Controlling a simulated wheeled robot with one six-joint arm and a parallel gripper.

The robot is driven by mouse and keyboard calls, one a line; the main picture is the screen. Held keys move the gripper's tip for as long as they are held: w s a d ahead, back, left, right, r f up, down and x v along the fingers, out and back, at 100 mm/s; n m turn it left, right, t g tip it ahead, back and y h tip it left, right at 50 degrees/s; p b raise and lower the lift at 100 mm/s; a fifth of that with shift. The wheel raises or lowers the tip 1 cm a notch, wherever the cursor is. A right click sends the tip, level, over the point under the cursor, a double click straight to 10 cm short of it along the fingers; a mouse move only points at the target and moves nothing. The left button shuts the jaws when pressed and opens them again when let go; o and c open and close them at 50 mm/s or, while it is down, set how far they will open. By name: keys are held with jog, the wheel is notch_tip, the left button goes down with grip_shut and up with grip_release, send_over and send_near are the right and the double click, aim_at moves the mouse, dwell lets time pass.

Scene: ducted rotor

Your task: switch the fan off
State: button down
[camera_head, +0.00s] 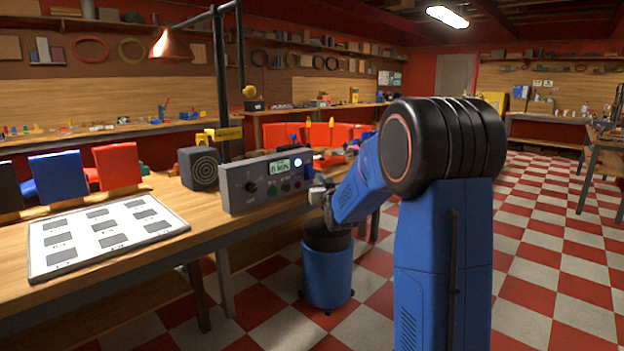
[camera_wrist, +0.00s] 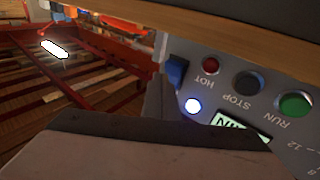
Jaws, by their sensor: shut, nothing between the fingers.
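A grey control box (camera_head: 236,200) stands on the bench, with a knob, a small lit display and a glowing bluish-white lamp (camera_head: 298,163). In the wrist view the panel appears upside down. It shows a green button marked RUN (camera_wrist: 295,104), a dark button marked STOP (camera_wrist: 248,83), a red one marked HOT (camera_wrist: 211,66) and a blue switch (camera_wrist: 177,72) at its edge. A dark box with a round ringed grille (camera_head: 203,168) stands left of it, possibly the fan. My gripper (camera_head: 318,193) is shut and empty beside the panel's right end; contact cannot be told.
A white board with grey squares (camera_head: 105,232) lies on the bench (camera_head: 200,232) at front left. Blue and red bins (camera_head: 117,166) stand behind it. A copper lamp (camera_head: 171,44) hangs above. A blue stool-like drum (camera_head: 327,275) stands below my gripper. The checkered floor at right is open.

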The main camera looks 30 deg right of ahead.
jog(key=shift+w, duration=0.1)
dwell(0.7)
jog(key=shift+w+a+f, duration=0.15)
jog(key=shift+w+f, duration=0.05)
jog(key=shift+w, duration=0.05)
jog(key=shift+w+a+f, duration=0.1)
jog(key=shift+w+f, duration=0.05)
jog(key=shift+w, duration=0.25)
dwell(1.0)
dwell(0.3)
jog(key=shift+s+d+r, duration=0.15)
jog(key=shift+s+r, duration=0.05)
jog(key=shift+s, duration=0.2)
jog(key=shift+s+d+r, duration=0.1)
jog(key=shift+s+r, duration=0.05)
jog(key=shift+s, duration=0.25)
jog(key=s, duration=0.1)
jog(key=s+d+r, duration=0.1)
jog(key=s+r, duration=0.1)
jog(key=s, duration=0.1)
jog(key=shift+s+d, duration=0.1)
jog(key=shift+d, duration=0.15)
dwell(0.6)
